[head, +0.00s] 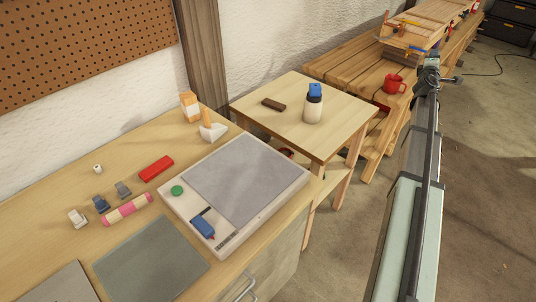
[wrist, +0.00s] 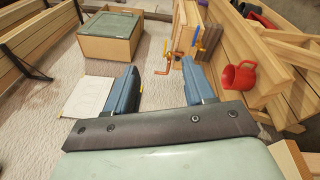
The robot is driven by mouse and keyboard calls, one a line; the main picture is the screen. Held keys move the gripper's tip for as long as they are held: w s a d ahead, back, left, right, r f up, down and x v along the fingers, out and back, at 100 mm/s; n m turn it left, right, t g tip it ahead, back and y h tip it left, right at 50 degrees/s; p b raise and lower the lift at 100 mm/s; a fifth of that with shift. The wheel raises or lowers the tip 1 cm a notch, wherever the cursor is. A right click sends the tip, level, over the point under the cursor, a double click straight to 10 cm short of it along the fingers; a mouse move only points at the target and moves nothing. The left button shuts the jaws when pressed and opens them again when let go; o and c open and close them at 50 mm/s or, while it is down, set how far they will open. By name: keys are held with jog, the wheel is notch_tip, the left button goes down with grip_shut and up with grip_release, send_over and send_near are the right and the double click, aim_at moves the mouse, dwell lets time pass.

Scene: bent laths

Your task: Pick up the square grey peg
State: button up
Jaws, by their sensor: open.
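Three small block-like pegs stand in a slanting row on the near workbench in the head view. The grey peg (head: 123,190) is at the right end, beside a blue one (head: 101,204) and a whitish one (head: 77,219). The grey one's exact shape is too small to tell. My gripper shows in the wrist view (wrist: 160,85) with its two blue fingers wide apart and nothing between them. My arm reaches along the right side of the head view, far from the pegs. No peg shows in the wrist view.
A pink striped roll (head: 128,210) lies just in front of the pegs, and a red block (head: 156,168) lies behind. A pale framed board (head: 290,185) fills the bench's right part. A small table (head: 345,125) holds a bottle (head: 313,105). A red mug (wrist: 240,77) is near my gripper.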

jog(key=w+a+m+g+y, duration=0.1)
jog(key=w+a+m, duration=0.25)
jog(key=a, duration=0.65)
jog(key=w+a+m, duration=0.2)
jog(key=a+m, duration=0.2)
jog(key=a, duration=0.6)
jog(key=w+a+m+g+y, duration=0.1)
jog(key=w+a+m, duration=0.2)
jog(key=a, duration=0.7)
jog(key=s+a+f+m+g+y, duration=0.2)
jog(key=s+a+m, duration=0.1)
jog(key=a, duration=1.1)
jog(key=s+a+f+m+g+y, duration=0.1)
jog(key=s+a+f+m+y, duration=0.2)
jog(key=a, duration=1.2)
jog(key=s+a+m+g+y, duration=0.1)
jog(key=s+a+m+g, duration=0.2)
jog(key=a, duration=1.1)
jog(key=m+g+y, duration=0.2)
jog(key=m+g, duration=0.2)
jog(key=g, duration=0.3)
send_over(119, 184)
notch_tip(119, 184, down, 8)
jog(key=shift+w, duration=0.15)
jog(key=shift+f, duration=2.6)
